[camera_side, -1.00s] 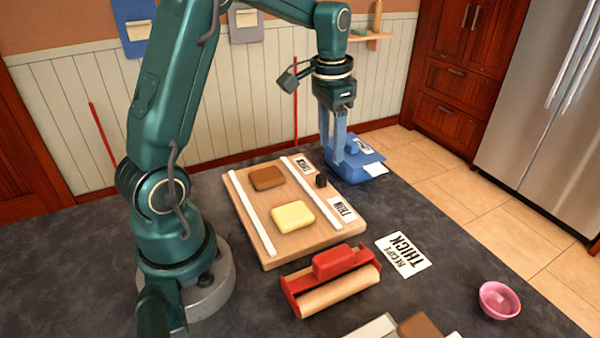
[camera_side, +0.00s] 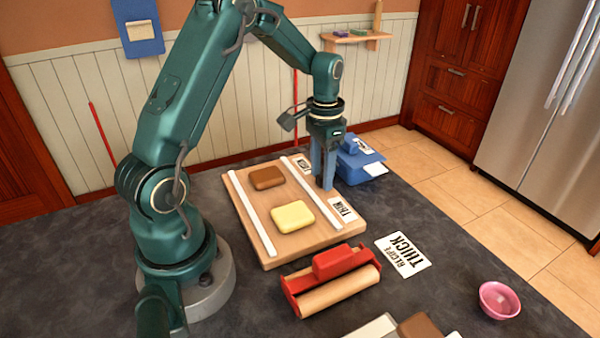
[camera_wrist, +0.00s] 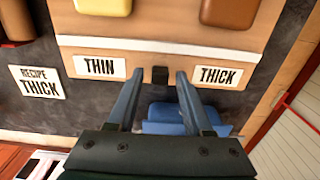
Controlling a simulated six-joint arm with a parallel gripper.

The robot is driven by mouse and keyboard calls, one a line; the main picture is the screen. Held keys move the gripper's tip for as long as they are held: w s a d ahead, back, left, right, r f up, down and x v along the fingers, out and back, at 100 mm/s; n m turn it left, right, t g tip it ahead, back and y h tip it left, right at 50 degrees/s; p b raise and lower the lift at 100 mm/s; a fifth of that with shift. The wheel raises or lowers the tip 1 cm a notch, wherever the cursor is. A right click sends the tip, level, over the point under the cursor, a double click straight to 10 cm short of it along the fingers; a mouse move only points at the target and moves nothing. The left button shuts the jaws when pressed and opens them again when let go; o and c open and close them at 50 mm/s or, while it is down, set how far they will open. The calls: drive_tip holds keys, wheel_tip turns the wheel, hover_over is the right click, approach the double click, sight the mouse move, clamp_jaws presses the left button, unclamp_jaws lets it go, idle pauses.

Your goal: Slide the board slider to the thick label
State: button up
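The wooden board (camera_side: 285,247) lies on the dark counter. Its slider, a small black knob (camera_wrist: 160,75), sits between the THIN label (camera_wrist: 99,67) and the THICK label (camera_wrist: 217,75) in the wrist view. In the side view the labels show as THIN (camera_side: 342,210) and THICK (camera_side: 304,164), and my gripper hides the knob. My gripper (camera_side: 325,186) points down over the board's right edge. In the wrist view its two fingers (camera_wrist: 158,74) are open, with the knob between their tips and a gap on each side.
A brown slab (camera_side: 267,177) and a yellow slab (camera_side: 292,216) lie between the white rails. A blue device (camera_side: 358,165) stands close behind my gripper. A red roller (camera_side: 332,277), a RECIPE THICK card (camera_side: 403,253) and a pink bowl (camera_side: 499,300) lie nearer the camera.

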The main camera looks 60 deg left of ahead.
clamp_jaws()
idle(1.2)
